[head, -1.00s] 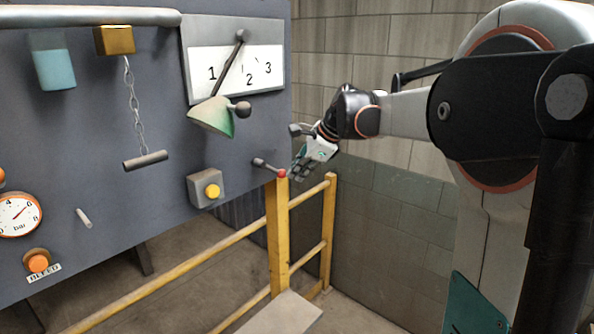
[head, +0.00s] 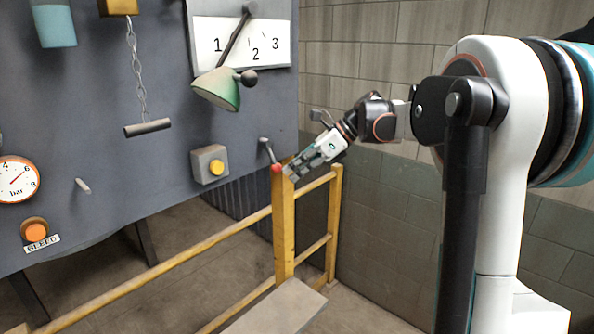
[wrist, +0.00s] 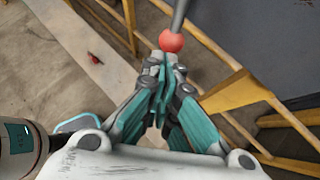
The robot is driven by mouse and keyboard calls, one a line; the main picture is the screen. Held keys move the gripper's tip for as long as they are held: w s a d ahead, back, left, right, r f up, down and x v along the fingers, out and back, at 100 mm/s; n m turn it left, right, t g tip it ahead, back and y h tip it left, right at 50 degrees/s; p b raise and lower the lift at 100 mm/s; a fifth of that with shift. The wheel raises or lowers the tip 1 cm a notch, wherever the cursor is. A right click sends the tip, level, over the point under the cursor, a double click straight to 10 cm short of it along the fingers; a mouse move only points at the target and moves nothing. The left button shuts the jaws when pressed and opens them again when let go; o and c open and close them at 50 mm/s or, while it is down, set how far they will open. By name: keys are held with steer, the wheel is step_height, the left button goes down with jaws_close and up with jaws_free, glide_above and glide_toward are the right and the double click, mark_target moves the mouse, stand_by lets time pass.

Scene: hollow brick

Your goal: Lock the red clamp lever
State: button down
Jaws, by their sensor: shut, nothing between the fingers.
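The clamp lever is a dark rod with a red ball end (head: 276,168). It is on the lower right of the grey panel, and in the head view it hangs steeply down with the ball at the bottom. In the wrist view the red ball (wrist: 171,41) is just beyond my fingertips. My gripper (head: 291,171) comes in from the right, with its tips close to the right side of the ball. In the wrist view my gripper (wrist: 161,62) is shut with nothing between the fingers. I cannot tell whether the tips touch the ball.
A block wall is behind my arm.

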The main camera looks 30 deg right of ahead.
steer(key=shift+r, duration=0.15)
steer(key=shift+r+p, duration=0.5)
steer(key=shift+r, duration=0.15)
steer(key=shift+d, duration=0.1)
